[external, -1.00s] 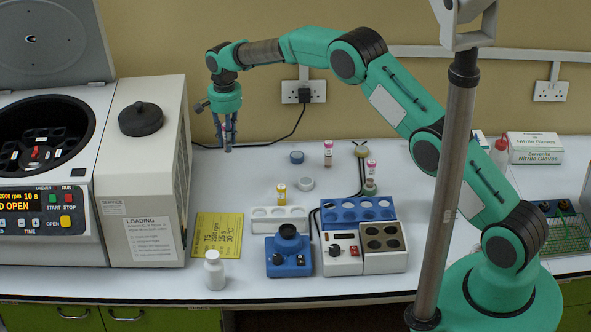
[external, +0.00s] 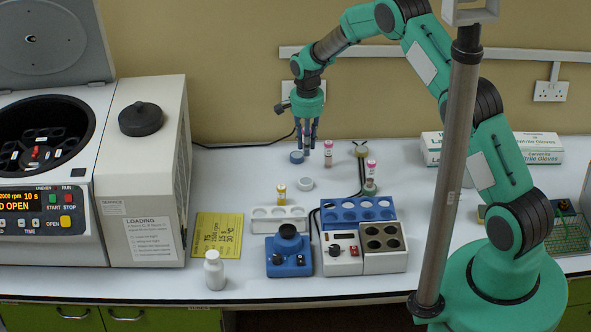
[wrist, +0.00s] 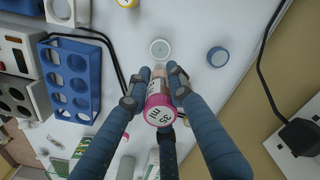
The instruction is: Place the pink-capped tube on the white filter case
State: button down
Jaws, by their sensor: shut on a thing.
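My gripper (wrist: 160,88) is shut on a pink-capped tube (wrist: 158,110), whose cap faces the wrist camera. In the external view my gripper (external: 307,145) hangs above the back of the bench, and its fingers mostly hide the tube. A small round white case (external: 305,184), apparently the filter case, lies flat on the bench nearer the front. It also shows in the wrist view (wrist: 160,48), beyond the held tube and apart from it. A similar blue round case (external: 297,157) lies behind it, close below my gripper in the picture.
A yellow-capped tube (external: 281,190) stands left of the white case. A white rack (external: 296,221) and blue rack (external: 388,205) lie in front.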

jog(key=shift+f, duration=0.15)
jog(key=p, duration=0.1)
send_over(306, 181)
jog(key=shift+f, duration=2.75)
jog(key=shift+f+p, duration=0.35)
jog(key=shift+f, duration=1.7)
jog(key=shift+f, duration=0.15)
jog(key=c, duration=1.6)
grip_release()
jog(key=shift+o, duration=0.2)
jog(key=shift+r+b, duration=1.05)
jog(key=shift+r, duration=5.05)
